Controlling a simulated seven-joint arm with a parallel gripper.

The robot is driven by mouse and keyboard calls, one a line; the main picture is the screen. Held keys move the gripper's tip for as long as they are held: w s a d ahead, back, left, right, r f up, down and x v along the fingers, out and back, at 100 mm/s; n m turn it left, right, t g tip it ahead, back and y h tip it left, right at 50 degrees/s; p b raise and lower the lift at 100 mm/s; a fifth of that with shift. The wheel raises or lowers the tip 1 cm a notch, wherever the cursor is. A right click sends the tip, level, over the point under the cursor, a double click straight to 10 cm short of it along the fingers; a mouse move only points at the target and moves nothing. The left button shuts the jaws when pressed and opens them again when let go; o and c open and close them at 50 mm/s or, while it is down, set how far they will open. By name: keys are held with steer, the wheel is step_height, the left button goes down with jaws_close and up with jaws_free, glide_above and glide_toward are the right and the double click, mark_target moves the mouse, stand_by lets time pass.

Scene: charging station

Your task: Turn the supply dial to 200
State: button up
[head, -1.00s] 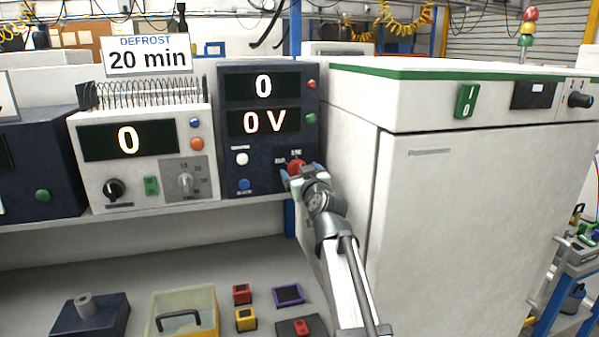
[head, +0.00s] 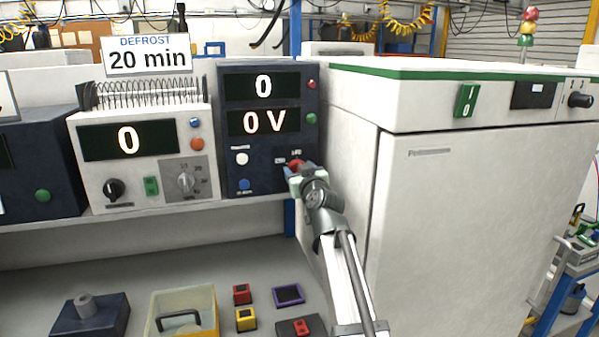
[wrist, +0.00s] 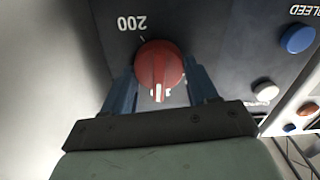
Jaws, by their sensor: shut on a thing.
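The supply dial is a red round knob (wrist: 160,68) on the dark blue supply unit (head: 232,160); its top shows red in the head view (head: 296,164). In the wrist view, its white pointer points down the picture, away from the upside-down "200" mark (wrist: 132,22) at the upper left. The mark under the pointer is mostly hidden. My gripper (wrist: 160,80) is shut on the dial, one blue finger on each side; it covers the dial's lower part in the head view (head: 299,176). The unit's displays read "0" (head: 263,87) and "0 V" (head: 264,122).
A tall white cabinet (head: 450,210) stands close to the right of the unit. Left of the unit is a white device (head: 150,180) with its own grey dial (head: 185,183). White (head: 242,158) and blue (head: 244,185) buttons sit left of the red dial. Small boxes lie on the bench below.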

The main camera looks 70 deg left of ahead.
steer(key=shift+m, duration=0.3)
steer(key=m, duration=0.3)
steer(key=shift+w, duration=0.1)
steer(key=m, duration=0.7)
steer(key=shift+w+f+m, duration=0.1)
steer(key=shift+w+m, duration=0.05)
steer(key=shift+m, duration=0.25)
steer(key=m, duration=0.3)
steer(key=shift+m, duration=0.3)
steer(key=m, duration=0.7)
steer(key=shift+f, duration=0.2)
steer(key=m, duration=0.3)
steer(key=shift+m, duration=0.4)
steer(key=shift+f+m, duration=0.1)
steer(key=shift+m, duration=1.8)
